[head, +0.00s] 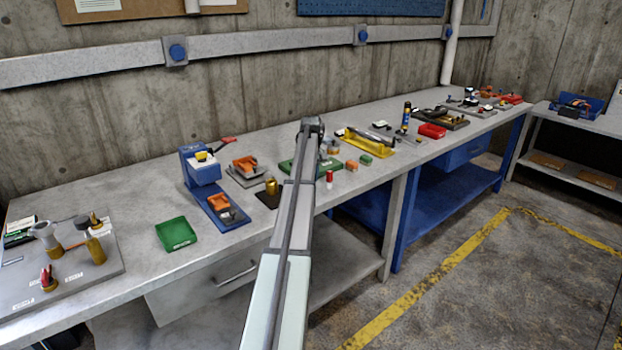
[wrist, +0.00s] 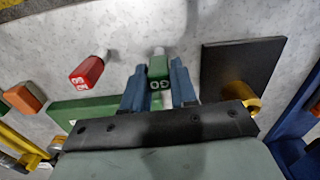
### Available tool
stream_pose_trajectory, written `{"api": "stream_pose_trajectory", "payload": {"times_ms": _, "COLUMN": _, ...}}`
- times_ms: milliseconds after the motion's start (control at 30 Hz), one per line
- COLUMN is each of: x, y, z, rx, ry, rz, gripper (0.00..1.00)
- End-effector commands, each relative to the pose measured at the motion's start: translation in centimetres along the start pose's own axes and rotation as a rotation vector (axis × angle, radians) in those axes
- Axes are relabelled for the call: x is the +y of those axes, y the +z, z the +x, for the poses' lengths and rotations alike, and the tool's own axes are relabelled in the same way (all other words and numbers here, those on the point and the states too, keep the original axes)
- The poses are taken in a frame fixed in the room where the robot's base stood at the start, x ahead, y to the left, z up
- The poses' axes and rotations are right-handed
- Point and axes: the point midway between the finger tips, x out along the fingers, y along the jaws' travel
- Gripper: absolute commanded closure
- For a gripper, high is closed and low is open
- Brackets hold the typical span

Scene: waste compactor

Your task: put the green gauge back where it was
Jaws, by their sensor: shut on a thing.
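The green gauge (wrist: 159,67), marked "GO" and with a pale metal tip, is between the two blue fingers of my gripper (wrist: 158,80) in the wrist view. My gripper is shut on it. I cannot tell whether the gauge touches the bench. A red gauge (wrist: 86,72) with a pale tip lies or stands beside it on the left; it also shows in the head view (head: 329,177). A green board (wrist: 85,111) lies partly under my gripper; part of it shows in the head view (head: 288,166). My arm hides the green gauge in the head view.
A black pad (wrist: 243,60) with a brass cylinder (head: 271,187) is right of my gripper in the wrist view.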

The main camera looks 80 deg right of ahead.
Motion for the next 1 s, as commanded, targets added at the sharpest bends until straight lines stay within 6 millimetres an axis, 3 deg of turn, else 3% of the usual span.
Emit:
{"api": "stream_pose_trajectory", "payload": {"times_ms": 433, "x": -0.01, "y": 0.0, "z": 0.78, "rx": 0.0, "ry": 0.0, "rz": 0.0, "gripper": 0.97}}
{"api": "stream_pose_trajectory", "payload": {"times_ms": 467, "x": 0.0, "y": -0.01, "z": 0.78, "rx": 0.0, "ry": 0.0, "rz": 0.0, "gripper": 0.71}}
{"api": "stream_pose_trajectory", "payload": {"times_ms": 700, "x": 0.0, "y": -0.01, "z": 0.74, "rx": 0.0, "ry": 0.0, "rz": 0.0, "gripper": 0.48}}
{"api": "stream_pose_trajectory", "payload": {"times_ms": 1000, "x": 0.02, "y": -0.01, "z": 0.52, "rx": 0.0, "ry": 0.0, "rz": 0.0, "gripper": 0.47}}
